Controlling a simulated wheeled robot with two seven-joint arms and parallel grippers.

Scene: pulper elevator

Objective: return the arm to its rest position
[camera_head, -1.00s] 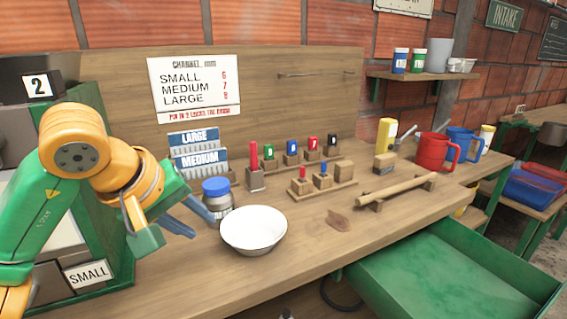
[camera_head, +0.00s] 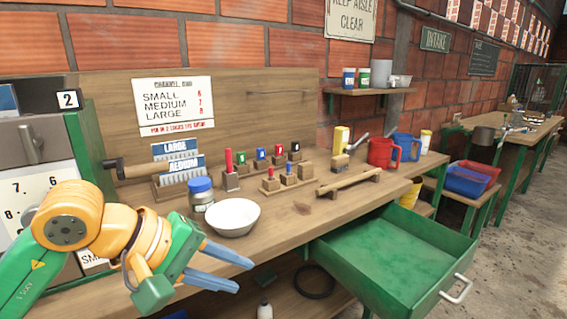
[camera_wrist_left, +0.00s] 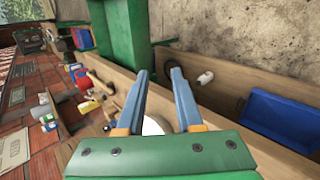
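My left arm comes in from the left, with its orange and green wrist low in the head view. My left gripper (camera_head: 244,276) is in front of the workbench's front edge, nearer to me than the white bowl (camera_head: 232,217). Its two blue fingers are apart with nothing held between them. The wrist view also shows the left gripper (camera_wrist_left: 160,72) open, with the white bowl (camera_wrist_left: 155,126) partly hidden behind the fingers. My right gripper is not in view.
The green drawer (camera_head: 400,258) stands open at the bench's right front. A blue-lidded jar (camera_head: 201,193) stands beside the bowl. A dark-headed tool with a wooden handle (camera_head: 150,169) is at the left. Concrete floor (camera_head: 520,240) is clear at the right.

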